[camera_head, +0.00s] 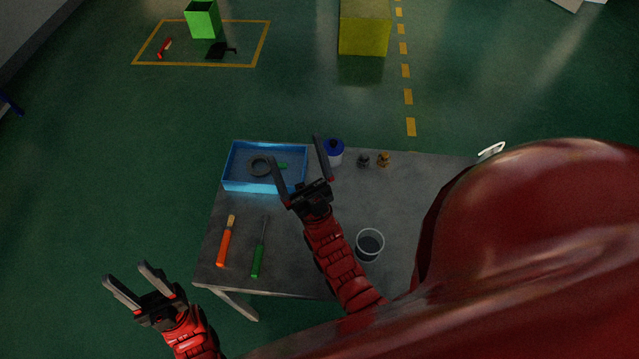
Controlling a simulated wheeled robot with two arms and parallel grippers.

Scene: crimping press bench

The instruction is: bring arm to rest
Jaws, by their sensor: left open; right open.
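My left gripper (130,291) is open and empty, off the left front corner of the bench, over the green floor. My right gripper (298,162) is open with its fingers spread above the bench, close to the right side of the blue tray. Nothing shows between its fingers. A large red, shiny part of my own body hides the right side of the bench, so any press there is not visible.
The grey bench (290,240) holds a blue tray (250,188) with a dark ring (262,166), an orange-handled tool (224,247), a green screwdriver (258,262), a round cup (370,245), a blue-lidded container (335,154) and small fittings (383,159).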

